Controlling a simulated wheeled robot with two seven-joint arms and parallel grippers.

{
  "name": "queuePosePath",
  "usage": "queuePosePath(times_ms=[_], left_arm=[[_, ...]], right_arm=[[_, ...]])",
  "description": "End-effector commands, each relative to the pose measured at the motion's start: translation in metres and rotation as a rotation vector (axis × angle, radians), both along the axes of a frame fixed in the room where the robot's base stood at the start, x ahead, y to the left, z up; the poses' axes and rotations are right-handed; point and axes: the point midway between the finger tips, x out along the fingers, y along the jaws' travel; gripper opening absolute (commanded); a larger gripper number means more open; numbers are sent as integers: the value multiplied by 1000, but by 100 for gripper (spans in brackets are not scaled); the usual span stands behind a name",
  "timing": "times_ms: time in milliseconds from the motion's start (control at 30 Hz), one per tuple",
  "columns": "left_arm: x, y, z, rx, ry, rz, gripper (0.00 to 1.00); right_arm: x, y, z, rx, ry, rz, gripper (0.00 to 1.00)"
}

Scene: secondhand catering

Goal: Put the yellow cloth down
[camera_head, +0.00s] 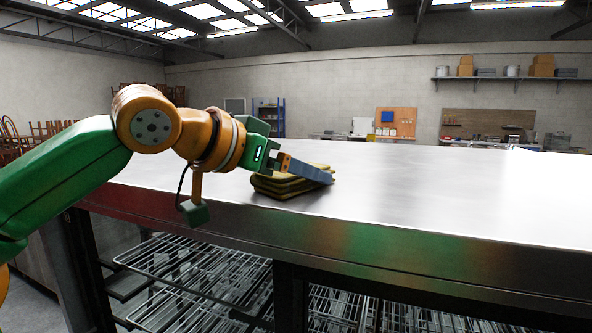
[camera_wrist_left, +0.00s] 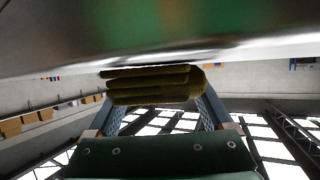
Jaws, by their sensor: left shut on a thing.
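The yellow cloth (camera_head: 283,186) is a folded, layered olive-yellow pad, at the near-left part of the steel counter top (camera_head: 430,190). My left gripper (camera_head: 318,174) reaches in from the left and is shut on the cloth. In the left wrist view the cloth (camera_wrist_left: 150,84) sits between the two blue-grey fingers (camera_wrist_left: 160,112). The cloth is level and right at the counter surface; I cannot tell whether it touches it or hangs just above. My right gripper is not in view.
The counter top is bare to the right of and behind the cloth. Its front edge (camera_head: 400,233) runs close below the cloth. Wire racks (camera_head: 200,283) lie under the counter. A wall shelf (camera_head: 500,78) with boxes and pots is far back.

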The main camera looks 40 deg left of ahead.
Motion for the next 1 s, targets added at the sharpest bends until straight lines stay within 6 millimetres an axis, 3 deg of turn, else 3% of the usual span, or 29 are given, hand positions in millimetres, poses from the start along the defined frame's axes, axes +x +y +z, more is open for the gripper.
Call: queuePosePath(times_ms=[67, 100, 133, 467, 1000], left_arm=[[0, 0, -3, 0, 0, 0, 21], [0, 0, -2, -1, 0, 0, 95], [0, 0, -2, -1, 0, 0, 100], [-4, 1, 3, -1, -2, 0, 100], [-101, 16, 44, 0, -3, 0, 100]], right_arm=[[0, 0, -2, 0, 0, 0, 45], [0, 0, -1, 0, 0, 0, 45], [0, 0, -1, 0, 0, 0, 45], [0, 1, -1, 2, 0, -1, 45], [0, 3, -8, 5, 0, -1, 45]])
